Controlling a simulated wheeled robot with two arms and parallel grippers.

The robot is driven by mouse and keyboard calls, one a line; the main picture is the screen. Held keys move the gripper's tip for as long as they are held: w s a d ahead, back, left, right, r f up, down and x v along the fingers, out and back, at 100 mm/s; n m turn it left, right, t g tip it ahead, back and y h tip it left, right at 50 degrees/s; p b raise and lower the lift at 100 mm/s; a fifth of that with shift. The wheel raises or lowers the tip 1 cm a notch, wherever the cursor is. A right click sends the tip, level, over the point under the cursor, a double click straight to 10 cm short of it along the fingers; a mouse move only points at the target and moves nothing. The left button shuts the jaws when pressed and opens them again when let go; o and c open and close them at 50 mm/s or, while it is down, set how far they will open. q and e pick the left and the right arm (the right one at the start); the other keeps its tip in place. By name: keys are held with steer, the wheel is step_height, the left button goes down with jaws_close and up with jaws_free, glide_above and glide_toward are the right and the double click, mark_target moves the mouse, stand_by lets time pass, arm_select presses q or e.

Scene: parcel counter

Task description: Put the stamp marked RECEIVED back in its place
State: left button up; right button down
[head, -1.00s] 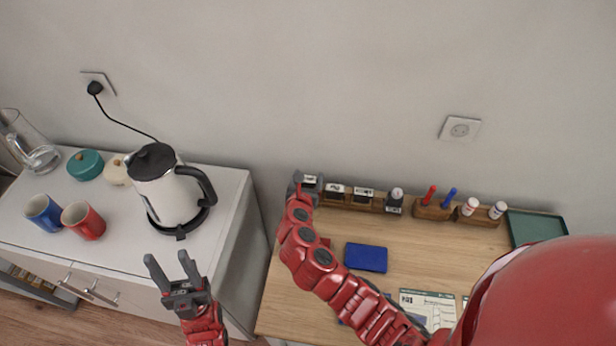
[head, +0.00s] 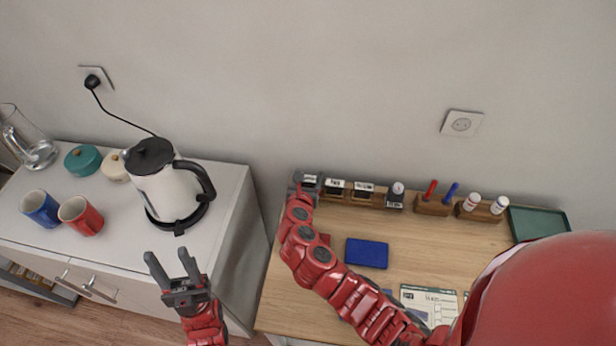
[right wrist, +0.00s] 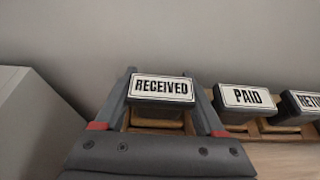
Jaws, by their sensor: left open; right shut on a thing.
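The RECEIVED stamp (right wrist: 161,88) is between the fingers of my right gripper (right wrist: 160,105), which is shut on it. In the right wrist view it sits over the left end of the wooden stamp rack (right wrist: 265,135), level with its neighbours; whether it rests in the slot I cannot tell. In the head view my right gripper (head: 305,186) is at the rack's left end and partly hides the stamp. The PAID stamp (right wrist: 247,97) stands just right of it. My left gripper (head: 178,280) is open and empty, in front of the white cabinet.
Further right on the rack is a third labelled stamp (right wrist: 302,103). A blue pad (head: 367,253), printed forms (head: 428,303) and a green tray (head: 538,222) lie on the wooden counter (head: 290,290). A kettle (head: 168,185) and mugs stand on the white cabinet (head: 120,225).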

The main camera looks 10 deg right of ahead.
mark_target(306, 185)
steer(key=shift+c, duration=0.9)
jaws_free()
steer(key=shift+p+v, duration=0.55)
steer(key=shift+v, duration=0.75)
steer(key=shift+p+v, duration=0.35)
steer(key=shift+v, duration=0.95)
steer(key=shift+o, duration=0.3)
